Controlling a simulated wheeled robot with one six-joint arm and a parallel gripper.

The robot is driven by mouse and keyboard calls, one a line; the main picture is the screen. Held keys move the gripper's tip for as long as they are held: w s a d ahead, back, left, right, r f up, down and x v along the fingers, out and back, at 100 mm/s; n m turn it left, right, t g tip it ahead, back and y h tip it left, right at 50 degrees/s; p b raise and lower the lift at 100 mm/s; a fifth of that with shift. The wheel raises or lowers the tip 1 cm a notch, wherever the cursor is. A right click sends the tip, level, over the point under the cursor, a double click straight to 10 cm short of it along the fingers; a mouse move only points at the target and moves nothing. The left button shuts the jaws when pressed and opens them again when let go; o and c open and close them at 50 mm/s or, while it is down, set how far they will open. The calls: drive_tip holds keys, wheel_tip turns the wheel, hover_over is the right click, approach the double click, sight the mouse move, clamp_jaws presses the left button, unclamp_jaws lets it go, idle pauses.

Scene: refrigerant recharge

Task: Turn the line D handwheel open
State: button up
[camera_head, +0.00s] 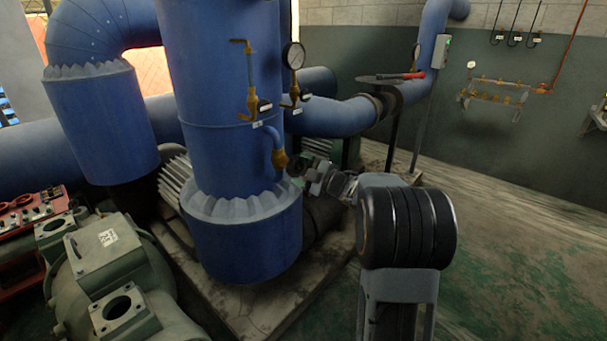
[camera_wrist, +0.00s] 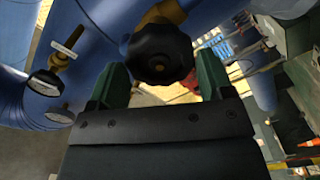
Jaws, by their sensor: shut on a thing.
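A black lobed handwheel (camera_wrist: 160,53) sits between the two green fingers of my gripper (camera_wrist: 161,70) in the wrist view. The fingers are shut on it from both sides. Behind it is a brass valve body (camera_wrist: 165,10) on a blue pipe. In the head view, my gripper (camera_head: 305,172) reaches the brass valve (camera_head: 280,158) at the end of a short blue bent pipe on the large blue vessel (camera_head: 225,90). The handwheel cannot be made out there, and I cannot read a line D label on it.
Other brass valves (camera_head: 251,104) and a gauge (camera_head: 293,56) stand on the vessel above my gripper. Green machinery (camera_head: 110,280) fills the left front. The floor at right is clear.

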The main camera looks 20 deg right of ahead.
drive_tip(key=shift+f+n+b, duration=0.2)
drive_tip(key=shift+n+b, duration=1.4)
drive_tip(key=shift+b, duration=0.3)
drive_tip(key=shift+r+n, duration=0.15)
drive_tip(key=shift+n, duration=0.15)
drive_tip(key=shift+b, duration=0.45)
drive_tip(key=shift+f+n+b, duration=0.2)
drive_tip(key=shift+n+b, duration=0.3)
drive_tip(key=shift+b, duration=0.15)
drive_tip(key=shift+n+b, duration=0.7)
drive_tip(key=shift+b, duration=0.15)
drive_tip(key=shift+r+n+b, duration=0.1)
drive_tip(key=shift+n+b, duration=1)
